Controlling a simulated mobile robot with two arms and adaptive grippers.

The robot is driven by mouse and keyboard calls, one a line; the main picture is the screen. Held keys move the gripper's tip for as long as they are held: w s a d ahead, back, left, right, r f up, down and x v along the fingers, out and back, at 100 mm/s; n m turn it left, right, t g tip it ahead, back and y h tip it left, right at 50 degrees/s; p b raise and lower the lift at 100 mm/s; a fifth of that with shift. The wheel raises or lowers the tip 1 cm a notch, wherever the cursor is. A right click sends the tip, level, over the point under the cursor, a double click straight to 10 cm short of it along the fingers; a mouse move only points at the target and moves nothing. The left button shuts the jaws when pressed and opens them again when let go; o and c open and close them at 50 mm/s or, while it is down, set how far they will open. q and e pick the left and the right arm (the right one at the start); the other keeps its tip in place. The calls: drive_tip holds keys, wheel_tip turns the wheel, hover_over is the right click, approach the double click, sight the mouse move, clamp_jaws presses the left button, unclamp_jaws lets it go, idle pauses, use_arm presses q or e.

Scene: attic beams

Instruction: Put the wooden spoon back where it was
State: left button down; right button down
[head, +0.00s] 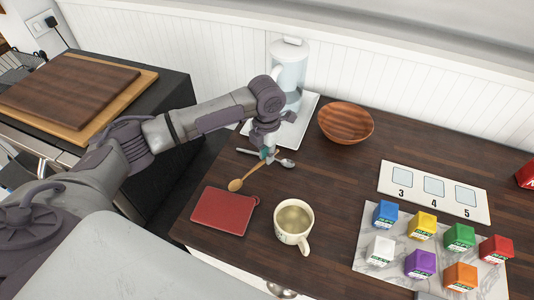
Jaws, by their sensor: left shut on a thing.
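The wooden spoon (237,185) shows in the head view, left of the middle, its bowl end toward the lower left. My left gripper (268,154) points down over the table and is shut on the handle's upper end. I cannot tell whether the spoon touches the table. A metal spoon (287,163) lies close by, passing behind the gripper, which hides part of it. My right gripper is not in view.
A mug of drink (293,222) and a red notebook (225,211) stand near the front edge. A numbered card (434,206) and several coloured boxes on a marble board (370,255) fill the right.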

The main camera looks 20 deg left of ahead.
use_arm(q)
drive_tip(key=shift+f, duration=0.85)
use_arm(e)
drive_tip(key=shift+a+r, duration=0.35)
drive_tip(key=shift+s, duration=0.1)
use_arm(q)
drive_tip(key=shift+f, duration=0.35)
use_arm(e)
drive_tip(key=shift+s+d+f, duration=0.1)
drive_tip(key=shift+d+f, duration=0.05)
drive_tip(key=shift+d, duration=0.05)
use_arm(q)
drive_tip(key=c, duration=1.2)
unclamp_jaws()
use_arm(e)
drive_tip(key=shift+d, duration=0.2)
